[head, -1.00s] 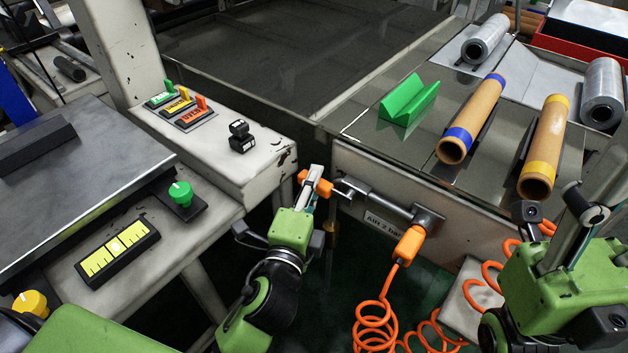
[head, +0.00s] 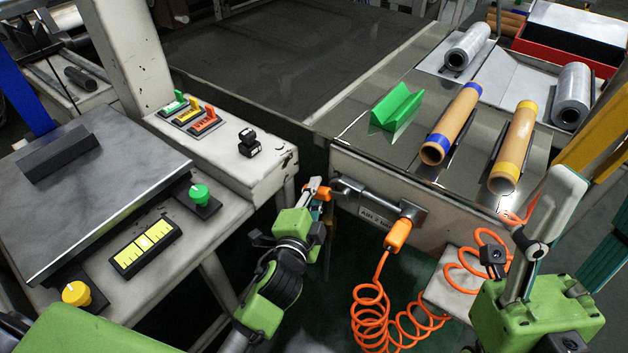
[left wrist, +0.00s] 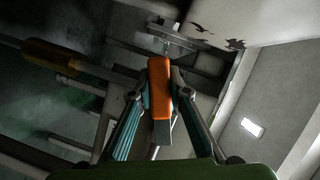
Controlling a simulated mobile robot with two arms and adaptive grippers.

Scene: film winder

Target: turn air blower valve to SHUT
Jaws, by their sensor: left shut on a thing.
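The orange valve handle (head: 324,193) sits at the left end of the metal air pipe (head: 372,203) on the front of the right bench. My left gripper (head: 312,190) reaches up to it from below and is shut on it. In the left wrist view the orange handle (left wrist: 160,88) stands between the two fingers (left wrist: 160,100), with a grey strip below it. The gripper hides part of the valve, and I cannot read any SHUT mark. My right gripper (head: 525,235) is raised at the lower right, apart from the valve; its jaw opening is unclear.
A coiled orange hose (head: 370,305) hangs from an orange connector (head: 398,235) right of the valve. Cardboard rolls (head: 452,122) and a green block (head: 397,106) lie on the right bench. The left machine (head: 225,165) stands close beside my left arm.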

